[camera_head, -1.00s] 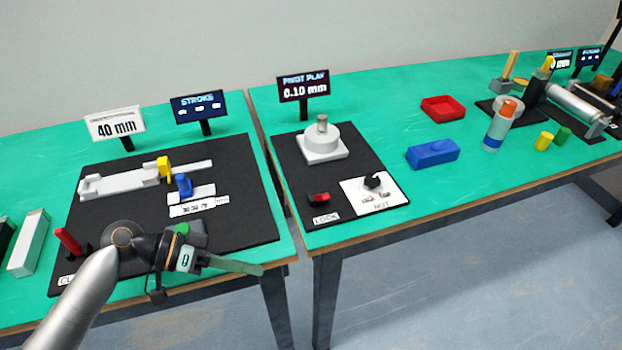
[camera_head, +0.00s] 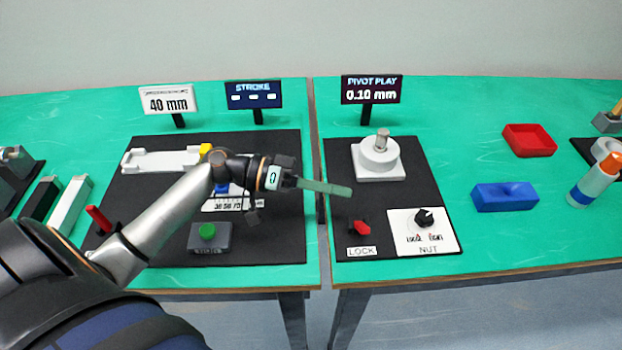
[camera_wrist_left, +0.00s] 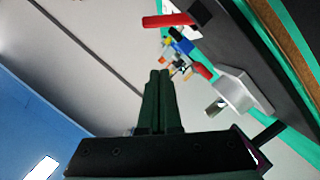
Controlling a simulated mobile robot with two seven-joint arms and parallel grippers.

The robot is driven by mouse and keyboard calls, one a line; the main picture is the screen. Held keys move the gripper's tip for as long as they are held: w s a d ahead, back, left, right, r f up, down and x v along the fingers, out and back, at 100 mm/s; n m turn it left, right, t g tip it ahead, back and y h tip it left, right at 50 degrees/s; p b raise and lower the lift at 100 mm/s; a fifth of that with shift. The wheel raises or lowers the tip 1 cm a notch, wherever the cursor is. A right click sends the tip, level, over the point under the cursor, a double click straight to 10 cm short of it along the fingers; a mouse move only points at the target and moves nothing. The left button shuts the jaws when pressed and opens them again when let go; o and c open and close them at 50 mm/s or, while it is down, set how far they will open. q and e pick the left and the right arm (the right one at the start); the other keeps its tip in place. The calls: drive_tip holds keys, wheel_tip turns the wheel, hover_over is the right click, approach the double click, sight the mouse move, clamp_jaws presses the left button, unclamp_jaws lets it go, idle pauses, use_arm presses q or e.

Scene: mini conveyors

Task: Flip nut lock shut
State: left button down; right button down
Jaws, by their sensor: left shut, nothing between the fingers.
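The nut lock is a small red lever (camera_head: 361,228) on the black mat, just behind the white LOCK label (camera_head: 361,252). To its right is the NUT panel (camera_head: 440,241) with a black knob (camera_head: 425,217). My left gripper (camera_head: 345,191) is shut and empty. Its green fingers point right, above and behind the red lever, apart from it. In the left wrist view the closed fingers (camera_wrist_left: 158,85) stand side by side, and a red lever (camera_wrist_left: 168,20) shows near the top. My right gripper is not in view.
A white pivot block (camera_head: 378,165) with a metal pin stands behind the lever. The PIVOT PLAY display (camera_head: 371,90) reads 0.10 mm. On the left mat are a green button box (camera_head: 209,236) and a red lever (camera_head: 98,218). A blue block (camera_head: 505,197) and red tray (camera_head: 529,140) lie right.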

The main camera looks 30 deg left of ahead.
sight(361, 227)
use_arm(q)
drive_tip(key=shift+x, duration=1.1)
drive_tip(key=shift+s+d+f+p, duration=0.4)
drive_tip(key=shift+s+d+f, duration=0.35)
drive_tip(key=shift+s+f, duration=0.3)
drive_tip(key=shift+s+d+f, duration=0.15)
drive_tip(key=shift+d+f, duration=0.05)
drive_tip(key=shift+f, duration=0.2)
